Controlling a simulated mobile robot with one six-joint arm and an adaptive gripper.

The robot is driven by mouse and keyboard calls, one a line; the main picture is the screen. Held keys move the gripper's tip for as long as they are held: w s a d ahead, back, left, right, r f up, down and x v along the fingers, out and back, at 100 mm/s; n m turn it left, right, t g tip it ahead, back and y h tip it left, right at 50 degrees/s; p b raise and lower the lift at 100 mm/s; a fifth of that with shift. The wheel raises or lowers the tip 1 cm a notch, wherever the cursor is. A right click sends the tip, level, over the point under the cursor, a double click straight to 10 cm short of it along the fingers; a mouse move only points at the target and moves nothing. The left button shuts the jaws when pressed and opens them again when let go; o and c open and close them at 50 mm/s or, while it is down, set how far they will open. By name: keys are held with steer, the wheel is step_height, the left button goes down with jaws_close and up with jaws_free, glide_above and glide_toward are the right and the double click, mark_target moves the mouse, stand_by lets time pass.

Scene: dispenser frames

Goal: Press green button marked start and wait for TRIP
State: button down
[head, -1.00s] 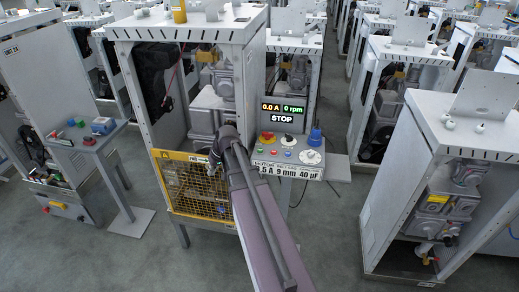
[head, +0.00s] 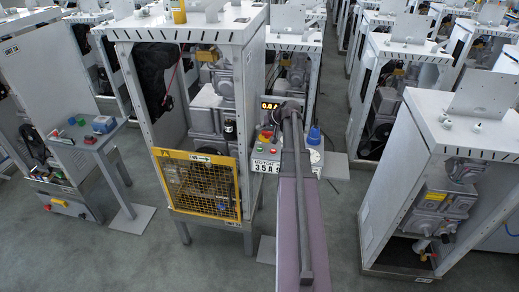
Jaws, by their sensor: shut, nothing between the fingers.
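The control panel (head: 262,160) is on the right side of the middle machine frame, largely covered by my arm. Its display (head: 268,104) shows only an orange "0.0" at the left; the status line is hidden. A red button (head: 267,133) shows at the panel's left. I cannot make out the green start button. A blue knob (head: 314,135) shows right of my arm. My gripper (head: 276,118) is shut and empty, a small dark shape in front of the panel below the display. Its fingertips are hard to make out, and I cannot tell whether they touch anything.
A yellow mesh guard (head: 197,185) covers the lower front of the middle frame, left of the panel. A side table (head: 85,145) with small controls stands at the left. Another machine frame (head: 405,150) stands at the right.

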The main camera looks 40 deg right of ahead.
mark_target(257, 148)
steer(key=shift+a+f, duration=0.1)
steer(key=shift+f, duration=0.1)
step_height(257, 148, down, 8)
steer(key=b, duration=0.9)
steer(key=shift+f, duration=0.2)
steer(key=shift+f+b, duration=0.8)
steer(key=shift+f, duration=0.1)
stand_by(2.5)
steer(key=shift+r, duration=0.15)
steer(key=shift+r+p, duration=0.75)
steer(key=shift+p, duration=0.15)
steer(key=shift+r, duration=0.15)
steer(key=shift+r+p, duration=2.4)
steer(key=shift+p, duration=0.1)
